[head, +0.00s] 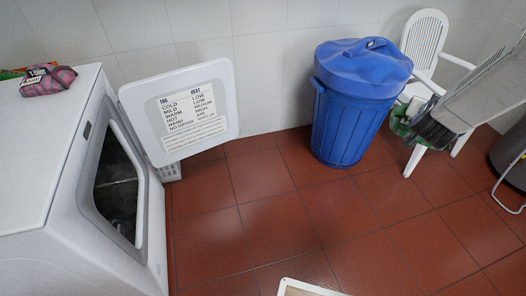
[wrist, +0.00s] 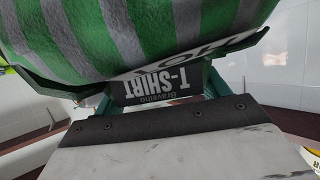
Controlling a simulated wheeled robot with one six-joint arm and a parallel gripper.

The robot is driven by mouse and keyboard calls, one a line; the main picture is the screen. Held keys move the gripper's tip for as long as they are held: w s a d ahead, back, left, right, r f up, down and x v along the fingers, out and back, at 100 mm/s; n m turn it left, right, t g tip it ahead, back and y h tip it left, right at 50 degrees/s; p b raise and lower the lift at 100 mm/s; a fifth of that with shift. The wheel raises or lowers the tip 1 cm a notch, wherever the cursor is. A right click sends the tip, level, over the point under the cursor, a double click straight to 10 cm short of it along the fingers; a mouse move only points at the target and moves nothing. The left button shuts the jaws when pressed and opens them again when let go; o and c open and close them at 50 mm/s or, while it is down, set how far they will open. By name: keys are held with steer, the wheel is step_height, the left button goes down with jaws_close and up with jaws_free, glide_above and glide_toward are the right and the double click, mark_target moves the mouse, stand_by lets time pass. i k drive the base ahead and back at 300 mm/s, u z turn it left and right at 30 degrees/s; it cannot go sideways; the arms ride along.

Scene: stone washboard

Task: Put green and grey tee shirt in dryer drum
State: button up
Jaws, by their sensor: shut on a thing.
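The green and grey striped tee shirt (wrist: 130,35), a rolled bundle with a white "T-SHIRT" label, fills the top of the wrist view. My gripper (head: 416,124) is shut on it, at the right of the head view in front of the white chair. Only a small green part of the shirt (head: 399,120) shows there beside the fingers. The white dryer (head: 60,225) stands at the left. Its round-cornered opening faces right, and the dark drum (head: 117,190) shows inside. Its door (head: 190,112) stands open. My gripper is well apart from the dryer, to its right.
A pink and grey tee shirt bundle (head: 48,80) lies on top of the dryer. A blue lidded bin (head: 355,115) stands by the wall between the door and my gripper. A white chair (head: 425,45) is behind my gripper. The red tiled floor (head: 270,225) before the dryer is mostly clear.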

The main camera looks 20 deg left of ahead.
mark_target(111, 202)
steer(key=i, duration=2.7)
steer(key=u, duration=3.45)
steer(key=i, duration=0.5)
steer(key=u, duration=0.05)
